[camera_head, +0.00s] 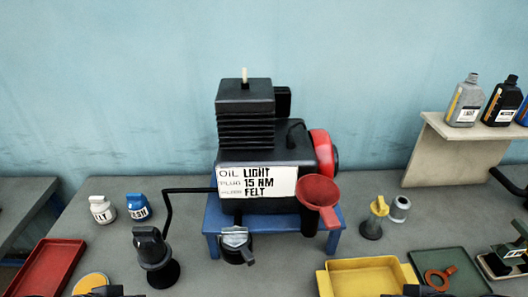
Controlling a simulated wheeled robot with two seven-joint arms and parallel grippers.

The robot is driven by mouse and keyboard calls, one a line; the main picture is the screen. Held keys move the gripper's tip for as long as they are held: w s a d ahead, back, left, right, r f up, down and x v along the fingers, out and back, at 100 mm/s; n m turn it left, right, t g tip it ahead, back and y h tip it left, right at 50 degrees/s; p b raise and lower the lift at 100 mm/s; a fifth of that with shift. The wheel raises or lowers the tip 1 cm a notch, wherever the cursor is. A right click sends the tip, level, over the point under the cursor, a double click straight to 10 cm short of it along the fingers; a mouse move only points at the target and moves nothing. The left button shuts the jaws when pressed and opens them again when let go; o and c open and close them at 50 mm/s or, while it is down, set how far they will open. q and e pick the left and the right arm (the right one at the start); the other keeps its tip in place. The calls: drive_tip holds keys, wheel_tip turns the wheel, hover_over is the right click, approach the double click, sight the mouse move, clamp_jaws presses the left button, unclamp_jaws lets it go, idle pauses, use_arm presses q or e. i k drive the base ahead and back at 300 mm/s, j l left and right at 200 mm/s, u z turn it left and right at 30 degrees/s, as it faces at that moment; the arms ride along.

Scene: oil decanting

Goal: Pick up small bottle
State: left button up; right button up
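Several small containers could be the small bottle; I cannot tell which one is meant. A small clear jar with a grey lid (399,208) stands right of the engine. Dark parts at the bottom edge look like my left gripper (106,291) and my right gripper (420,291). Both are mostly cut off, well apart from these containers, and their fingers are hidden.
A black engine (262,160) with a label stands on a blue stand (212,222), a red funnel (318,191) at its front. Dark oil cans (153,252) stand nearby. Trays are red (45,268), yellow (365,277) and green (450,262). Larger bottles (465,102) stand on a raised shelf (440,128).

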sight(468, 98)
drive_tip(key=z, duration=0.75)
drive_tip(key=k+z, duration=0.1)
drive_tip(key=z, duration=0.3)
drive_tip(key=k+j+z, duration=0.1)
drive_tip(key=z, duration=0.35)
drive_tip(key=i, duration=0.2)
